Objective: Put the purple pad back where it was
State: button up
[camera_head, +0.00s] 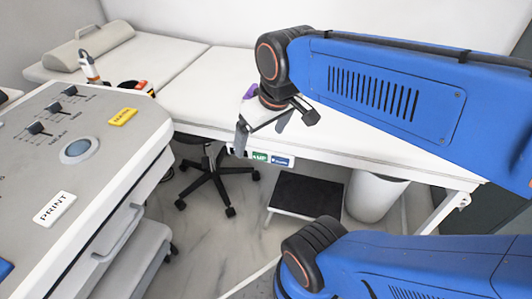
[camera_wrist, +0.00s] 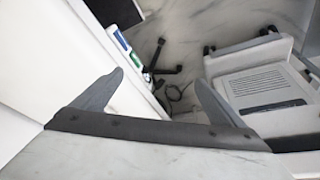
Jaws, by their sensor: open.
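A small purple patch (camera_head: 250,91), likely the purple pad, shows just left of my wrist in the head view. Most of it is hidden behind my arm's end, and I cannot tell what it rests on. My gripper (camera_head: 263,134) is over the front edge of the white couch (camera_head: 190,97), fingers apart. In the wrist view my gripper (camera_wrist: 157,77) has its two grey fingers spread with nothing between them. The purple pad does not show in the wrist view.
A grey console (camera_head: 110,165) with sliders stands at the left. A black wheeled chair base (camera_head: 215,180), a dark step (camera_head: 305,193) and a white bin (camera_head: 372,195) stand below the couch. A bolster (camera_head: 90,48) and a probe-like item (camera_head: 89,66) lie at the couch's far left.

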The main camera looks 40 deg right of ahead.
jog(key=shift+m+t, duration=0.3)
jog(key=shift+m, duration=0.2)
jog(key=s+f, duration=0.1)
jog(key=s+a+f, duration=0.1)
jog(key=s+f, duration=0.1)
jog(key=shift+s, duration=0.15)
jog(key=shift+d, duration=0.15)
dwell(0.7)
